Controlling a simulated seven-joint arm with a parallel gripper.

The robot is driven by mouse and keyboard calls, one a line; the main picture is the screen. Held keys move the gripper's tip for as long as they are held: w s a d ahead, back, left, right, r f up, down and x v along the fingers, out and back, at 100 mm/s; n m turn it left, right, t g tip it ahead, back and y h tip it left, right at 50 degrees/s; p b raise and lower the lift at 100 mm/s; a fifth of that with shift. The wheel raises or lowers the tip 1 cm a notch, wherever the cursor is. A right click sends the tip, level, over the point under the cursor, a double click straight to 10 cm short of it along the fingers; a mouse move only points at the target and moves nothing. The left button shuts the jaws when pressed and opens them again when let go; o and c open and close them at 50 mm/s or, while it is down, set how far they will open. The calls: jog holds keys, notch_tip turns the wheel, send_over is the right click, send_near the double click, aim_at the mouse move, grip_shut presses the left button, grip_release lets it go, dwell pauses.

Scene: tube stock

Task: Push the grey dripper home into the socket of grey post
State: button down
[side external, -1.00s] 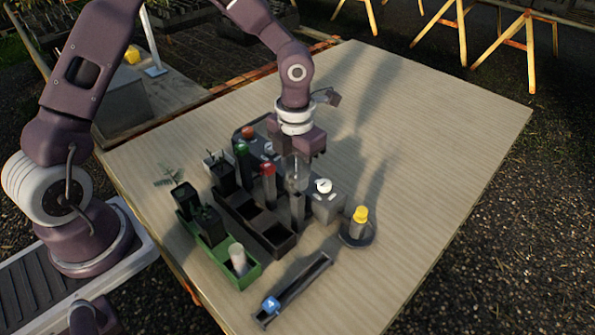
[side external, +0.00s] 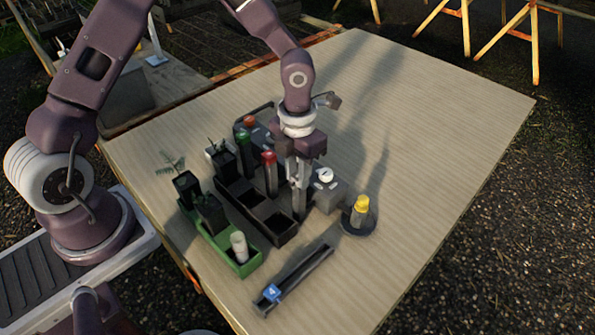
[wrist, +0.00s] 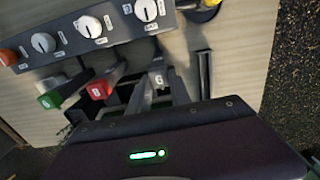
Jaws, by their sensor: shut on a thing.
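The grey post (side external: 299,207) stands upright at the right side of the black tray, under my gripper (side external: 299,180). My gripper points straight down with its fingers shut on the grey dripper at the top of this post. The fingers cover most of the dripper, so I cannot tell how deep it sits in the socket.
A red-capped post (side external: 269,172) and a green-capped post (side external: 243,150) stand close on the left. A grey box with a white dial (side external: 326,176) is close on the right. The table's right is clear.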

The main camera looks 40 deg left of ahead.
jog(key=shift+f, duration=0.2)
jog(key=c, duration=1.1)
grip_release()
notch_tip(320, 180, up, 7)
jog(key=shift+f, duration=0.15)
jog(key=shift+r, duration=0.25)
